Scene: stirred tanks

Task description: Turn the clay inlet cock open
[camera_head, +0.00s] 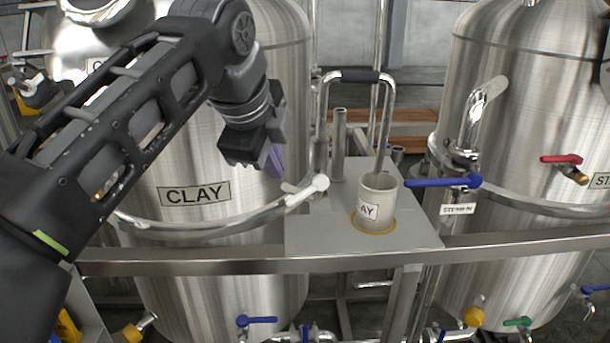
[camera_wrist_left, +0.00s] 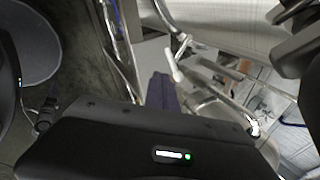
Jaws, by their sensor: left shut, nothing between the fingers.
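The CLAY tank (camera_head: 235,110) is a steel vessel at the left in the head view. A white-handled cock (camera_head: 308,190) sits at its right side, by the curved rail; I take it as the clay inlet cock, though I read no label on it. Its white lever also shows in the left wrist view (camera_wrist_left: 175,62). My left gripper (camera_head: 274,161), with purple fingers, is shut and empty. It hangs in front of the tank, a little above and left of the lever, apart from it. The fingers also show in the left wrist view (camera_wrist_left: 162,95). My right gripper is out of view.
A labelled beaker (camera_head: 377,200) stands on a grey shelf (camera_head: 310,228) right of the lever. A blue-handled valve (camera_head: 445,182) is by the right tank (camera_head: 530,100). A steel rail (camera_head: 250,262) crosses in front.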

